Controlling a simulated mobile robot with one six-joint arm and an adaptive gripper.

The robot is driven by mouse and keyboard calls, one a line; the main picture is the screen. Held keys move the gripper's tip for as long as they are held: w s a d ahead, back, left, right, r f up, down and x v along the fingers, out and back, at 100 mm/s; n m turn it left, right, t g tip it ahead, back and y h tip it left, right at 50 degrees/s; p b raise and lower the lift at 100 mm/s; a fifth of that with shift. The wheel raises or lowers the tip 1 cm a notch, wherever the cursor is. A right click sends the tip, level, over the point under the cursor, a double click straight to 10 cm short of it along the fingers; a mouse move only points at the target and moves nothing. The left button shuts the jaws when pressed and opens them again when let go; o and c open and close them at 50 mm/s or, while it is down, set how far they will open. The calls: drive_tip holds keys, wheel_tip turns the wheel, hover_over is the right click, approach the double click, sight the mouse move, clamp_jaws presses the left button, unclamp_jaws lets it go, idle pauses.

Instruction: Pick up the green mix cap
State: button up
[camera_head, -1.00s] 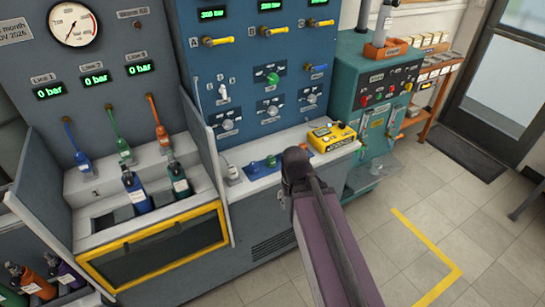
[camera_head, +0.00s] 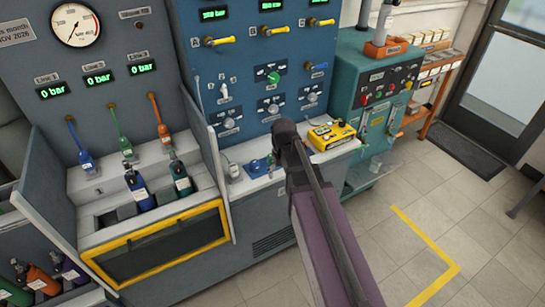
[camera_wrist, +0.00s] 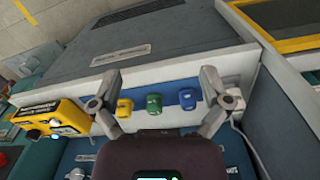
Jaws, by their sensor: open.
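The green mix cap (camera_wrist: 154,103) sits in a row on a blue strip (camera_wrist: 171,98) along the bench ledge. A yellow cap (camera_wrist: 125,106) is to its left and a blue cap (camera_wrist: 188,99) to its right in the wrist view. In the head view my arm hides the gripper's tips and much of the row.
A yellow device (camera_head: 331,135) stands on the ledge right of my arm; it also shows in the wrist view (camera_wrist: 62,118). A grey side wall (camera_head: 207,150) stands left of the row. Bottles (camera_head: 138,188) sit in the left bench's bay. The floor at right is clear.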

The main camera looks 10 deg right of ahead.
drive_tip(key=w+r+n+p, duration=0.2)
drive_tip(key=w+r, duration=0.1)
drive_tip(key=w, duration=1.5)
drive_tip(key=shift+r+p, duration=0.15)
drive_tip(key=shift+p, duration=0.2)
wheel_tip(320, 180, down, 9)
drive_tip(key=b, duration=0.8)
drive_tip(key=shift+r+b, duration=0.2)
drive_tip(key=shift+b, duration=0.1)
drive_tip(key=shift+w+f+b, duration=0.15)
drive_tip(key=shift+f+b, duration=1.15)
drive_tip(key=shift+w+f+b, duration=0.1)
drive_tip(key=shift+f+b, duration=1.2)
